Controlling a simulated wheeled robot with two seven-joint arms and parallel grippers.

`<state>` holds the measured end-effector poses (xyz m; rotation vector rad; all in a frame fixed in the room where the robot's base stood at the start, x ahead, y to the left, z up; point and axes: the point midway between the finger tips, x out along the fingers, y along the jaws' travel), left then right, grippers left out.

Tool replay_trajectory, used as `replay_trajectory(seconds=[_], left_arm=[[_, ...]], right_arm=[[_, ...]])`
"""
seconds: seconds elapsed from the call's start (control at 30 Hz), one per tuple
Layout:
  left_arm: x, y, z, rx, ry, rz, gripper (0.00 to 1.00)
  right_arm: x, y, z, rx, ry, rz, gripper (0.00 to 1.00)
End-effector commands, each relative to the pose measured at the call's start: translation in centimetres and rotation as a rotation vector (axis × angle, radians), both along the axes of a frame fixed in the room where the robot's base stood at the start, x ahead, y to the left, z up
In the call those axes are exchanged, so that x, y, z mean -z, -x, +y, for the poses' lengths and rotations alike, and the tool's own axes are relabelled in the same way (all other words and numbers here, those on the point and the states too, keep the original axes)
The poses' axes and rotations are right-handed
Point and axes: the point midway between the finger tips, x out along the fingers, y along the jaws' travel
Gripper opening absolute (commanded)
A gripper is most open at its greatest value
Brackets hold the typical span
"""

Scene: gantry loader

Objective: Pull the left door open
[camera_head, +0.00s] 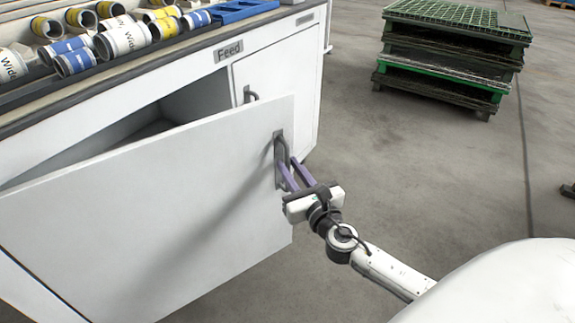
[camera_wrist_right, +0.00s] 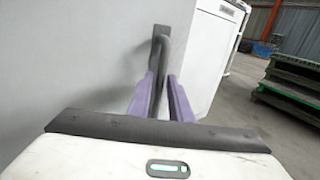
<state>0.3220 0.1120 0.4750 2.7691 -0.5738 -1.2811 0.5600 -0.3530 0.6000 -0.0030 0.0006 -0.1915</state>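The left door (camera_head: 150,210) is a white cabinet panel, standing partly open, with a dark gap above it into the cabinet. Its grey bar handle (camera_head: 281,150) is near its free edge. My right gripper (camera_head: 293,172) is at the handle, its purple fingers on either side of the bar. In the right wrist view the handle (camera_wrist_right: 162,50) runs down between the two fingers (camera_wrist_right: 162,95), which look closed around it. The lower part of the handle is hidden by the fingers. My left gripper is not in view.
The right door (camera_head: 285,85), with its own handle (camera_head: 250,94), is closed. A "Feed" label (camera_head: 228,50) is on the cabinet front. Rolls and a blue tray (camera_head: 240,10) lie on the top. Stacked green pallets (camera_head: 450,50) stand at the back right. Open floor lies between.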

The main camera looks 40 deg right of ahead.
Motion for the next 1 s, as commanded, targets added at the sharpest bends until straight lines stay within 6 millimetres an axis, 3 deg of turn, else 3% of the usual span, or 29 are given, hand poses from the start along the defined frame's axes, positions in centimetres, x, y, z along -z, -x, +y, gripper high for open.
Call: replay_trajectory(seconds=[0.2, 0.47, 0.6, 1.0], left_arm=[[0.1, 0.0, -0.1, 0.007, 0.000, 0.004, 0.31], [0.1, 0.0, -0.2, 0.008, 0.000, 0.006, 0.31], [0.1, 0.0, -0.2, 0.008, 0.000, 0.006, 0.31], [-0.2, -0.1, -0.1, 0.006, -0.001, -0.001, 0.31]], right_arm=[[0.1, -1.7, -0.3, 0.001, 0.000, 0.001, 0.18], [0.1, -1.8, -0.3, 0.000, -0.001, 0.001, 0.18], [0.1, -1.8, -0.3, 0.000, -0.001, 0.001, 0.00], [0.1, -0.9, 0.6, 0.008, -0.005, 0.002, 0.00]])
